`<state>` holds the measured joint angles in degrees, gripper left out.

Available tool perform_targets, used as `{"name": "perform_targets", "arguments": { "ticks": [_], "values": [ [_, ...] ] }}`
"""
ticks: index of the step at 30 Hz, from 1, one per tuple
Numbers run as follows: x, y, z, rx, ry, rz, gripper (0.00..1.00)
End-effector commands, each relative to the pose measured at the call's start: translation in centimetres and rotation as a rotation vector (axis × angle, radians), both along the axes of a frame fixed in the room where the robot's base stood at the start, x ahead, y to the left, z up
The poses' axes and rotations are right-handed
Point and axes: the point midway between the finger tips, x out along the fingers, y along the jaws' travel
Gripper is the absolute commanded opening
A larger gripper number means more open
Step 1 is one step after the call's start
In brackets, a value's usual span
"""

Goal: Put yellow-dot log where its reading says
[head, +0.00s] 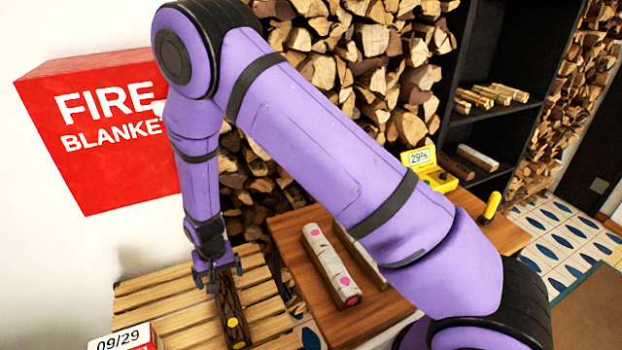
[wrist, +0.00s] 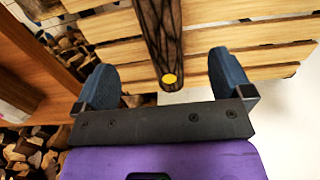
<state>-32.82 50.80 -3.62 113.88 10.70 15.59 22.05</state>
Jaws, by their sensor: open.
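The yellow-dot log (head: 232,306) is dark, with a yellow dot at its near end, and lies on the slatted wooden pallet (head: 160,299). In the wrist view the log (wrist: 158,35) runs between my fingers, its dotted end towards the palm. My gripper (head: 224,276) is open over the log; in the wrist view its blue fingers (wrist: 162,72) stand apart on either side with gaps visible. A yellow meter case (head: 438,177) stands open at the back of the wooden table, its display showing what looks like 29%.
A pale log with pink dots (head: 329,262) lies on the wooden table (head: 375,315), beside another log partly hidden by my arm. A dark shelf (head: 490,120) holds sticks and logs. A red fire blanket box (head: 95,130) is on the left wall. A box marked 09/29 (head: 120,339) is at front left.

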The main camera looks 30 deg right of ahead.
Motion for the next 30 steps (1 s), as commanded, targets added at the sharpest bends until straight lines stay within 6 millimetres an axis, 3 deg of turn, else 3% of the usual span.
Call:
{"name": "perform_targets", "arguments": {
  "ticks": [5,17,23,30],
  "values": [
    [0.6,-0.5,2.3,0.012,-0.011,-0.003,0.97],
    [1.6,-5.3,16.6,0.071,-0.083,0.002,0.97],
    [0.3,-8.9,24.3,0.094,-0.133,0.008,0.97],
    [-3.0,-13.6,32.6,0.107,-0.201,0.016,0.97]
  ]
}}
